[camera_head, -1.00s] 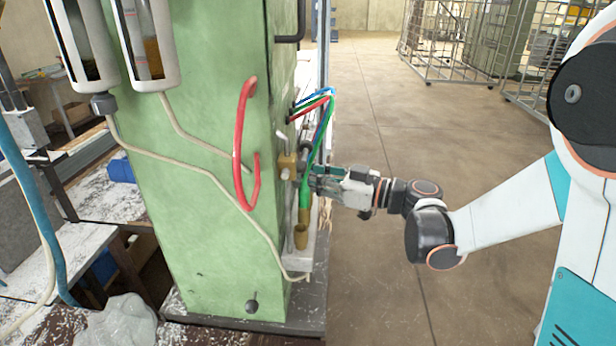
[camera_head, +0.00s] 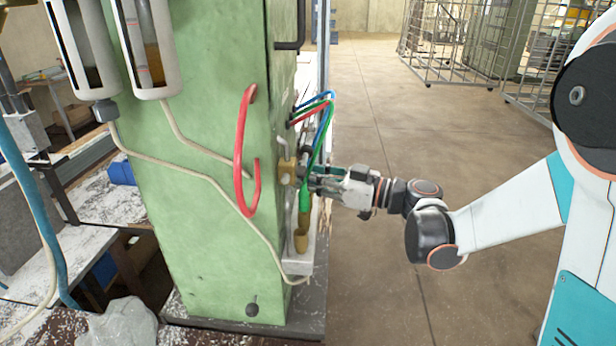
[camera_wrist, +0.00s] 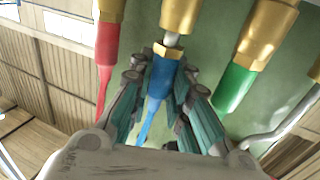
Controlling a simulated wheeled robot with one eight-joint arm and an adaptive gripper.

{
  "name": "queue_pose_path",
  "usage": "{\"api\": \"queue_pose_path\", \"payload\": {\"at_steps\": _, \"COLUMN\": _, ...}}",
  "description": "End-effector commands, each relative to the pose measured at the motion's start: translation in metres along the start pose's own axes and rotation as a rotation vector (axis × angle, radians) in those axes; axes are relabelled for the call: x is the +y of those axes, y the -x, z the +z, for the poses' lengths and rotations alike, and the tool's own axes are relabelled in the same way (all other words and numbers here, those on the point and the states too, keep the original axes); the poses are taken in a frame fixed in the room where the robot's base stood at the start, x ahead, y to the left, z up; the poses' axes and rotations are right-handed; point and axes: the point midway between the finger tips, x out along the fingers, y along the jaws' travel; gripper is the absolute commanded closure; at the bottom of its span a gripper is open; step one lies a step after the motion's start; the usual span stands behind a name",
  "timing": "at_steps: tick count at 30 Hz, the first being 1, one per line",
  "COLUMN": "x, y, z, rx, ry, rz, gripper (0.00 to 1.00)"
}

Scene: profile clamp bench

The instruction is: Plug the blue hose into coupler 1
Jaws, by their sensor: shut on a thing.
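My gripper (camera_head: 312,182) is at the right side of the green column. In the wrist view its fingers (camera_wrist: 163,105) are shut around the blue hose's end (camera_wrist: 160,78). The hose end has a brass nut, with a silver tip pointing up. A brass coupler (camera_wrist: 181,14) is just above, roughly in line with the tip; a silver part shows between nut and coupler. I cannot tell how far the tip is inside, or read any coupler number. In the head view the blue hose (camera_head: 316,97) arcs from the column; its held end is hidden by my gripper.
A red hose end (camera_wrist: 106,55) and a green one (camera_wrist: 234,88) hang beneath brass fittings on either side, close to my fingers. A red handle (camera_head: 241,150) and a pale tube (camera_head: 205,172) are on the green column (camera_head: 200,240).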

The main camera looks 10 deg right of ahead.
Motion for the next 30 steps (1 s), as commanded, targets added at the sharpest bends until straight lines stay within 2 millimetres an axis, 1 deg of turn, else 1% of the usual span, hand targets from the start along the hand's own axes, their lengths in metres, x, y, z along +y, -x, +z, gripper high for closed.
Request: {"api": "queue_pose_path", "payload": {"at_steps": 30, "x": 0.000, "y": 0.000, "z": -0.028, "rx": 0.000, "ry": 0.000, "rz": 0.000, "gripper": 1.00}}
